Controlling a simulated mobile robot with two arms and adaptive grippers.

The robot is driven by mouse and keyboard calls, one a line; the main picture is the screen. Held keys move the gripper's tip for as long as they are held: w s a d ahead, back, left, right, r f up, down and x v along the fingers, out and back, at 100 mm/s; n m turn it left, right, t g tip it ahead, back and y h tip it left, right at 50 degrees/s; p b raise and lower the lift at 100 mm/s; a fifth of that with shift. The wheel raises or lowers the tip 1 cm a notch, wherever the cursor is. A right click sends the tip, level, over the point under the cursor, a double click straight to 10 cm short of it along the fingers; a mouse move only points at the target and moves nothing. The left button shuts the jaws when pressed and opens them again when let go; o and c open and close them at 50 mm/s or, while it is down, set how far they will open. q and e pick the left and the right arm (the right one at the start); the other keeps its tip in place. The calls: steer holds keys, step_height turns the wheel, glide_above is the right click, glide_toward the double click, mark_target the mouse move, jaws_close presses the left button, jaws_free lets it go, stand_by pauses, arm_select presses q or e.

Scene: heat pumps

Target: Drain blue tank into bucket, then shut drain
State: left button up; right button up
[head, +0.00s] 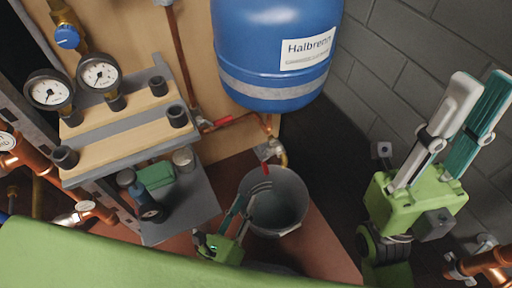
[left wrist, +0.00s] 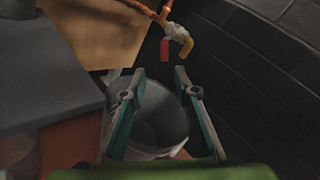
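The blue tank (head: 275,40) hangs on the wooden panel at top centre. Below it, the drain valve (head: 268,151) has a brass outlet and a red handle (head: 266,170) hanging down; in the left wrist view the red handle (left wrist: 165,50) also hangs down beside the outlet. The grey bucket (head: 290,208) stands on the floor under the valve, and in the left wrist view it (left wrist: 158,118) lies beyond my fingers. No water stream is visible. My left gripper (head: 254,188) is open and empty at the bucket's left side, apart from the handle. My right gripper (head: 481,82) looks open and empty, far right.
Another red-handled valve (head: 222,122) sits on the pipe left of the drain. A grey shelf (head: 190,208) carrying a dark pump-like part (head: 140,197) stands left of the bucket. Gauges (head: 100,74) are at upper left. A block wall (head: 400,70) is behind at right.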

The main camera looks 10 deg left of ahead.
mark_target(264, 166)
arm_select(q)
steer(key=shift+m, duration=0.3)
steer(key=x, duration=0.4)
steer(key=r+b+x, duration=0.1)
steer(key=x, duration=0.4)
steer(key=b+x, duration=0.1)
steer(key=x, duration=0.3)
steer(key=shift+w+d+r, duration=0.2)
steer(key=shift+d+r, duration=0.05)
jaws_close()
